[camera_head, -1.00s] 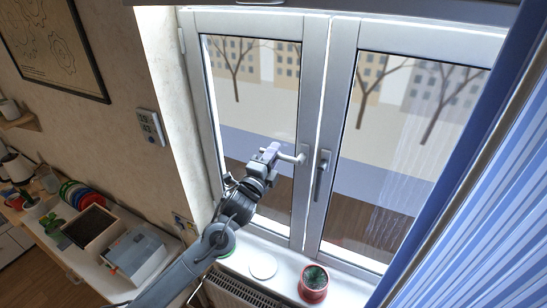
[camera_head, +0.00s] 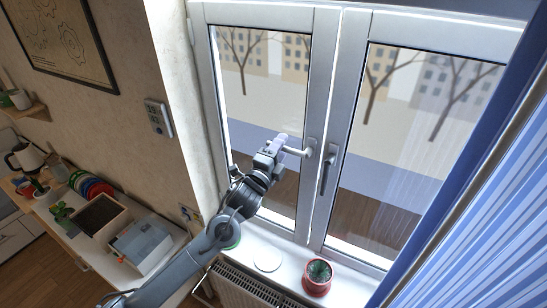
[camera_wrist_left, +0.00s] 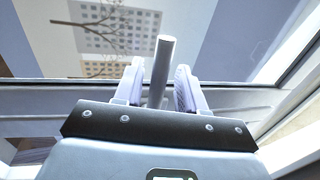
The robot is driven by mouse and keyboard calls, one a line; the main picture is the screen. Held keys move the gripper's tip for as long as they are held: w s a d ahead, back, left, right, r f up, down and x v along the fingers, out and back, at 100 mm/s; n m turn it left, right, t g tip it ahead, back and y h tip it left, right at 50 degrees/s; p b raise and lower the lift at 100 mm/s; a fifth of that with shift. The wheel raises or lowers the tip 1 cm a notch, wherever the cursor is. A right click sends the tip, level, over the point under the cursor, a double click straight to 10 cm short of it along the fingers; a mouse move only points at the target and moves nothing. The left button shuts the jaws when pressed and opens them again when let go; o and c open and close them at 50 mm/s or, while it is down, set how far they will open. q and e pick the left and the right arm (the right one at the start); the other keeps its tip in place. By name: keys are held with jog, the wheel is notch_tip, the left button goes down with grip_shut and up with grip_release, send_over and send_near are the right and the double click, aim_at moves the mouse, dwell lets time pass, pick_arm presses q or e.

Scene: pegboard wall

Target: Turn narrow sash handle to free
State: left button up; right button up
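The left, narrower sash (camera_head: 319,100) has a light metal handle (camera_head: 302,152) that lies about level, its grip pointing left from its mount on the sash's right stile. My left gripper (camera_head: 279,146) is at the free end of this handle. In the left wrist view the handle bar (camera_wrist_left: 161,68) stands between the two pale fingers of the gripper (camera_wrist_left: 158,86). A gap shows on each side of the bar, so the fingers are open around it. The contact at the bar's base is hidden. My right gripper is in neither view.
The right sash has a darker handle (camera_head: 327,170) hanging down, close right of the level one. A red potted cactus (camera_head: 317,278) and a white disc (camera_head: 267,257) stand on the sill. A blue striped curtain (camera_head: 480,200) is at right. A side table (camera_head: 75,240) with boxes is at left.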

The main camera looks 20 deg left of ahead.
pick_arm(q)
jog(key=b+v, duration=0.3)
jog(key=v, duration=0.7)
jog(key=shift+s, duration=0.25)
jog(key=shift+a+f, duration=0.1)
jog(key=s+d+f+n+g+y+p, duration=0.1)
jog(key=s+d+f+n+g+p, duration=0.15)
jog(key=s+f, duration=0.55)
jog(key=s+d+f+n+g+p, duration=0.1)
jog(key=s+f+n+g+p, duration=0.3)
jog(key=f, duration=0.6)
jog(key=s+a+f+n+g+y+p, duration=0.1)
jog(key=s+n+g, duration=0.4)
jog(key=s, duration=0.7)
jog(key=s+a+f+n+g+y+p, duration=0.1)
jog(key=s+a+f+n+g, duration=0.2)
jog(key=s, duration=1)
jog(key=n+g, duration=0.2)
jog(key=n, duration=0.1)
jog(key=shift+s+a+f, duration=0.15)
jog(key=shift+a, duration=0.05)
